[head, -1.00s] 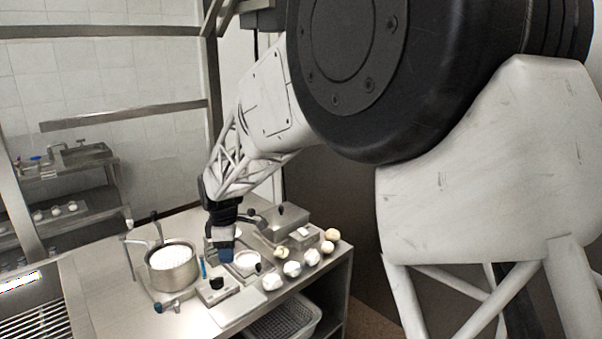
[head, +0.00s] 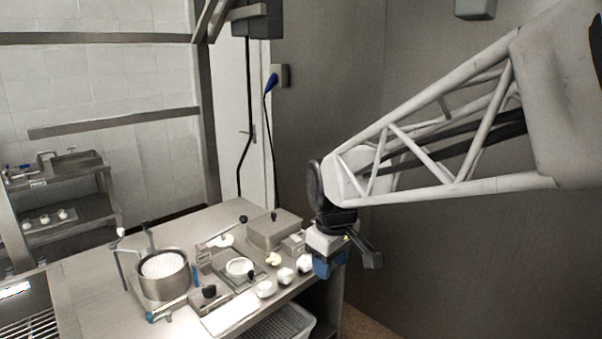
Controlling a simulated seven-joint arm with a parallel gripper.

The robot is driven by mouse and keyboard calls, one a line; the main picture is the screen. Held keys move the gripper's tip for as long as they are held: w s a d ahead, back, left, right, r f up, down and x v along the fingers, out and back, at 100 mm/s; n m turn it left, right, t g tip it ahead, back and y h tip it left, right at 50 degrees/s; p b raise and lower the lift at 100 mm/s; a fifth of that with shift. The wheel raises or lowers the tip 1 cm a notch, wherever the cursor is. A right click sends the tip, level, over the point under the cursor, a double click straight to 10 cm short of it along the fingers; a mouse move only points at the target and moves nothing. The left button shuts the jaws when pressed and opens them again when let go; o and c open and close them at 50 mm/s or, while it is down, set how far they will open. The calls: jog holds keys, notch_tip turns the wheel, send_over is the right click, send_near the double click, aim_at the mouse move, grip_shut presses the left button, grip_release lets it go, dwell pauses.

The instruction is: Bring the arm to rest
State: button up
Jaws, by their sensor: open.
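My arm reaches in from the right of the head view, with its white lattice link across the upper right.
A pot (head: 163,288) with a white perforated top stands on the table's left. Several white round pieces (head: 266,289) line the front right edge. A lidded steel box (head: 272,228) stands behind them. A perforated basket (head: 285,322) sits below the tabletop. The floor right of the table looks clear.

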jog(key=s+d+f+m, duration=0.1)
jog(key=s+d+m, duration=0.3)
jog(key=s, duration=0.6)
jog(key=s+d+f+m+t, duration=0.1)
jog(key=s+d+m, duration=0.4)
jog(key=s+d, duration=0.3)
jog(key=shift+s+d+h, duration=0.3)
jog(key=shift+s+d, duration=0.05)
jog(key=shift+s, duration=0.8)
